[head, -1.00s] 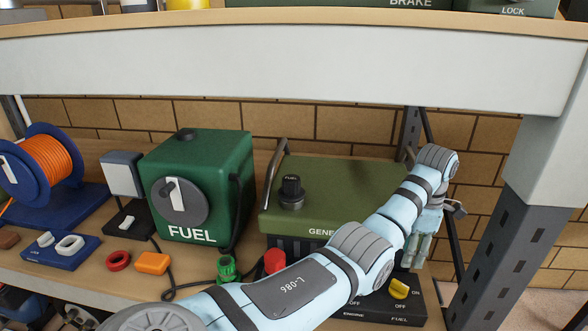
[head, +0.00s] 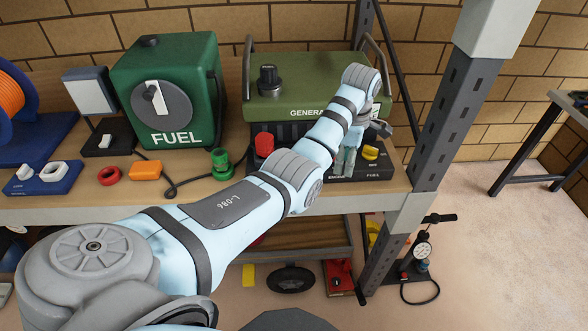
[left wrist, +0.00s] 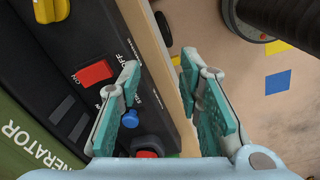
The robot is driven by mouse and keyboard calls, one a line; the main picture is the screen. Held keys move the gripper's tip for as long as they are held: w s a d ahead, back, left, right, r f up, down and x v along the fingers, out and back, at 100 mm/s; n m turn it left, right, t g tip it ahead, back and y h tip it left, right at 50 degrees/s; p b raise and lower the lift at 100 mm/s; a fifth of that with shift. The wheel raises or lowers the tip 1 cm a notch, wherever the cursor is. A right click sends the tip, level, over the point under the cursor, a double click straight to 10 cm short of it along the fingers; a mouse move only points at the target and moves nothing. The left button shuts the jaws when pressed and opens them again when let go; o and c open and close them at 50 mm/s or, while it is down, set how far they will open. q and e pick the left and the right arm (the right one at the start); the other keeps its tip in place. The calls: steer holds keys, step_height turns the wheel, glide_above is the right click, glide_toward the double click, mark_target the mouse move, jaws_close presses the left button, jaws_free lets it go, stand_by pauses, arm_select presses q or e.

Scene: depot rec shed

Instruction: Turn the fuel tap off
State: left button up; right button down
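The fuel tap is a small yellow knob (head: 370,152) above the FUEL label on the generator's black front panel. My left gripper (head: 347,160) points down at the panel, just left of the knob in the head view. In the left wrist view the left gripper (left wrist: 161,62) is open and empty, its fingers apart over the panel's front edge, not touching the knob. My right gripper is not in view.
Beside the knob are a red rocker switch (left wrist: 95,73) and a blue button (left wrist: 131,118). The green generator (head: 300,100) has upright handles. A green fuel tank (head: 168,90) stands left. A grey shelf post (head: 440,110) rises close right of the arm.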

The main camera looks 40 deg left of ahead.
arm_select(q)
steer(key=s+a+f+m+t, duration=0.1)
steer(key=s+f+m, duration=0.9)
steer(key=s+f, duration=0.3)
step_height(320, 180, down, 3)
steer(key=shift+s+m+t+y, duration=0.15)
steer(key=shift+m+t+y, duration=0.15)
steer(key=shift+m, duration=0.1)
